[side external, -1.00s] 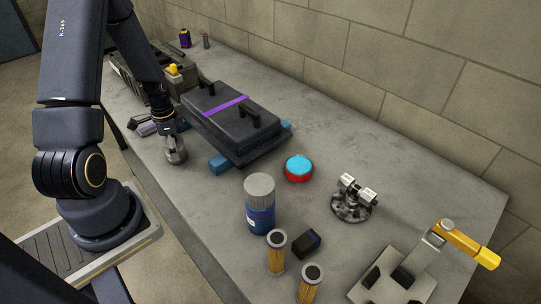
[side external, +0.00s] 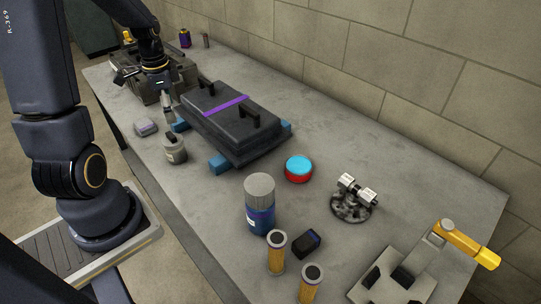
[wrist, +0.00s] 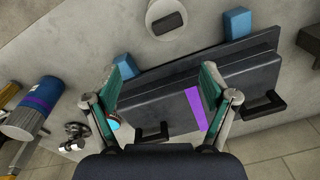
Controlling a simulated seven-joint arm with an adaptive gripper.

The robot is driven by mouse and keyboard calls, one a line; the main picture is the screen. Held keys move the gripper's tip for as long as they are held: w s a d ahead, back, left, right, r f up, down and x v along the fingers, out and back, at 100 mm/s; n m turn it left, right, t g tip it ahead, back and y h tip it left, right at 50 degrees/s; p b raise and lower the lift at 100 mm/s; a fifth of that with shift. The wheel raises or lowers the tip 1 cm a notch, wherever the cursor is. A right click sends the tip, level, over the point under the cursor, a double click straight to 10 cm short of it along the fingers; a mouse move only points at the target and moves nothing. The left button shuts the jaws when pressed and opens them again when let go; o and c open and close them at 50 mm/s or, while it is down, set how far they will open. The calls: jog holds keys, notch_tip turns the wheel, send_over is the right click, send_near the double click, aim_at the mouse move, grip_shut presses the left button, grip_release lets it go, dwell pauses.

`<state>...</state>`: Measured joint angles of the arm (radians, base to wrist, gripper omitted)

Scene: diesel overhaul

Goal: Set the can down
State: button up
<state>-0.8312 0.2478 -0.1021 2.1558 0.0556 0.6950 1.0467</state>
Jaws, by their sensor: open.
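The grey can (side external: 175,152) stands upright on the table near its front edge, with a dark patch on its top. In the wrist view its round top (wrist: 166,20) shows at the upper edge, cut off by the frame. My gripper (side external: 169,118) is above and behind the can, apart from it. In the wrist view my gripper (wrist: 168,72) has its two fingers wide apart with nothing between them, over the dark case.
The dark case (side external: 220,112) with a purple strap lies on blue blocks (side external: 219,163) right of the can. A toolbox (side external: 135,85) is behind.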

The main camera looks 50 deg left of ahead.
jog(key=d+r+n+t+y, duration=0.1)
jog(key=d+r+n+t, duration=0.15)
jog(key=d+r, duration=1)
jog(key=s+d+r+t, duration=0.1)
jog(key=s+d, duration=0.1)
jog(key=d, duration=0.3)
jog(key=s+d+r+n+t+h, duration=0.1)
jog(key=s+d, duration=0.1)
jog(key=d, duration=0.3)
jog(key=shift+s+d+r+t, duration=0.2)
jog(key=shift+s+r+t, duration=0.05)
jog(key=shift+s+t, duration=0.1)
